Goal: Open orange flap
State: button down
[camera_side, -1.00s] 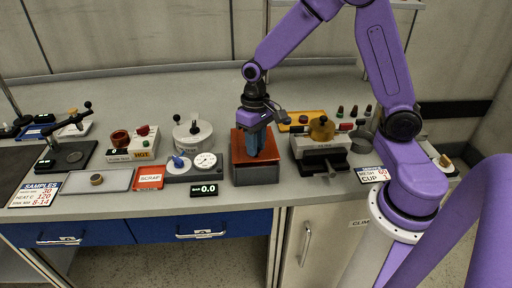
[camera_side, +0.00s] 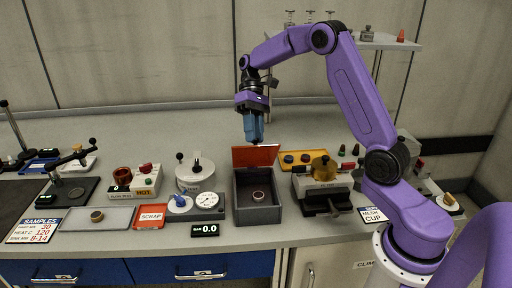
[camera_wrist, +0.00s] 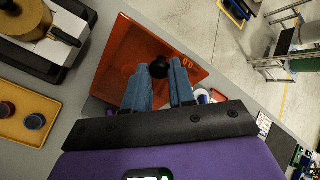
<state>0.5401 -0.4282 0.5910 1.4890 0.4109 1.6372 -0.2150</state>
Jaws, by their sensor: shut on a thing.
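The orange flap (camera_side: 256,157) stands raised, roughly upright, at the back edge of a dark grey box (camera_side: 259,215). The box is open at the top, and a small pale ring (camera_side: 258,195) lies inside it. My gripper (camera_side: 254,137) is above the flap's top edge, pointing down. In the wrist view the blue fingers of my gripper (camera_wrist: 163,85) are shut on a black knob (camera_wrist: 159,67) on the orange flap (camera_wrist: 126,72). The fingers hide part of the flap there.
A brass-topped device (camera_side: 324,182) stands close right of the box, with a yellow tray (camera_side: 296,168) behind it. A dial unit (camera_side: 206,201) and a white round pot (camera_side: 196,174) stand on the left. The bench behind is clear.

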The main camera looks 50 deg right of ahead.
jog(key=w+d, duration=0.8)
jog(key=d, duration=0.1)
jog(key=shift+w+f, duration=0.15)
jog(key=shift+f, duration=0.25)
jog(key=shift+d, duration=0.15)
jog(key=c, duration=1.1)
grip_release()
jog(key=shift+o, duration=0.8)
jog(key=shift+a, duration=0.3)
